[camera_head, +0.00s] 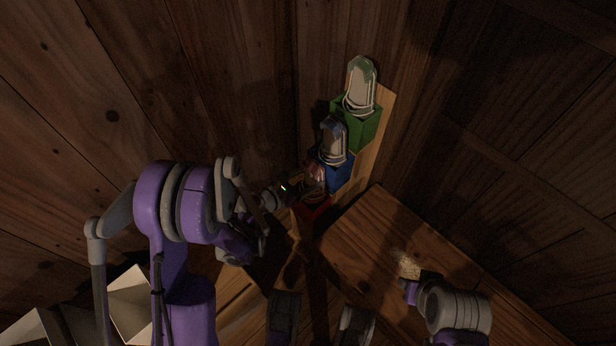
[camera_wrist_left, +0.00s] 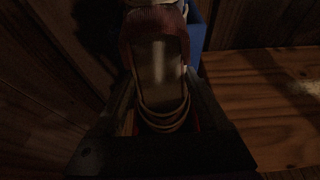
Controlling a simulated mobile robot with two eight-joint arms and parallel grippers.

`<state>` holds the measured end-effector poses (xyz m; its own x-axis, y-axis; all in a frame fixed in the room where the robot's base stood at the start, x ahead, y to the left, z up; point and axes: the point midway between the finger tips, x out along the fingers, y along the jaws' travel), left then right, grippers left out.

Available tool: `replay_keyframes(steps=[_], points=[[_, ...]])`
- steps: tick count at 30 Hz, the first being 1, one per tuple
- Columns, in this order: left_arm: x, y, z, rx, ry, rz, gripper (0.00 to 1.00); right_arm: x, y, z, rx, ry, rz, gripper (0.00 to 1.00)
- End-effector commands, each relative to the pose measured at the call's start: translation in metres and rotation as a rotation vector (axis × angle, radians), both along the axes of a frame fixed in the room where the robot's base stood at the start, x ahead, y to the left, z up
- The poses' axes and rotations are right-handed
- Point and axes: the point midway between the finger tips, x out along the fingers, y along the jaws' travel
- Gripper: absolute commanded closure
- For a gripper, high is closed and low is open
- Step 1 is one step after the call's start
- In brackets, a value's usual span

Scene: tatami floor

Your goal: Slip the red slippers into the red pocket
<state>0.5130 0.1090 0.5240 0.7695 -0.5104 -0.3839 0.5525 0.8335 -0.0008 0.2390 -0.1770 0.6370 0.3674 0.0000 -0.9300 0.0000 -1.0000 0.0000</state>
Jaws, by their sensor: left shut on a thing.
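The red slippers (camera_head: 314,178) stand upright at the red pocket (camera_head: 313,208), the lowest on the wall board. My left gripper (camera_head: 292,188) reaches them from the left and is shut on them. In the left wrist view, the slippers (camera_wrist_left: 158,65) lie between its two fingers, with a reddish toe, a dull sole and pale curved edges. Slivers of red beside those edges look like the pocket (camera_wrist_left: 195,122). How deep the slippers sit in the pocket is hidden. My right gripper (camera_head: 408,288) is at the lower right, away from the pockets; its fingers are unclear.
A blue pocket (camera_head: 340,176) and a green pocket (camera_head: 368,128) sit above the red one, each with slippers standing in it. A wooden surface (camera_head: 385,235) lies right of the red pocket. Plank walls stand close on both sides. The light is dim.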

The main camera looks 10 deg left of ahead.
Motion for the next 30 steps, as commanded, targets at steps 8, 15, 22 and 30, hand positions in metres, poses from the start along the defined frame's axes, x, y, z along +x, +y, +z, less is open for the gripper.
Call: replay_keyframes(steps=[8, 15, 22, 30], points=[[0.000, 0.000, 0.000, 0.000, 0.000, 0.000, 0.00, 0.000, 0.000, 0.000, 0.000, 0.000, 0.000, 0.62], [0.000, 0.000, 0.000, 0.000, 0.000, 0.000, 0.00, 0.000, 0.000, 0.000, 0.000, 0.000, 0.000, 0.62], [-0.020, 0.014, 0.011, 0.002, 0.000, 0.003, 0.00, -0.001, 0.000, 0.004, 0.000, 0.001, 0.000, 0.62], [-0.062, 0.042, 0.032, 0.001, 0.000, 0.004, 0.00, -0.003, 0.000, 0.013, 0.000, 0.001, 0.000, 0.62]])
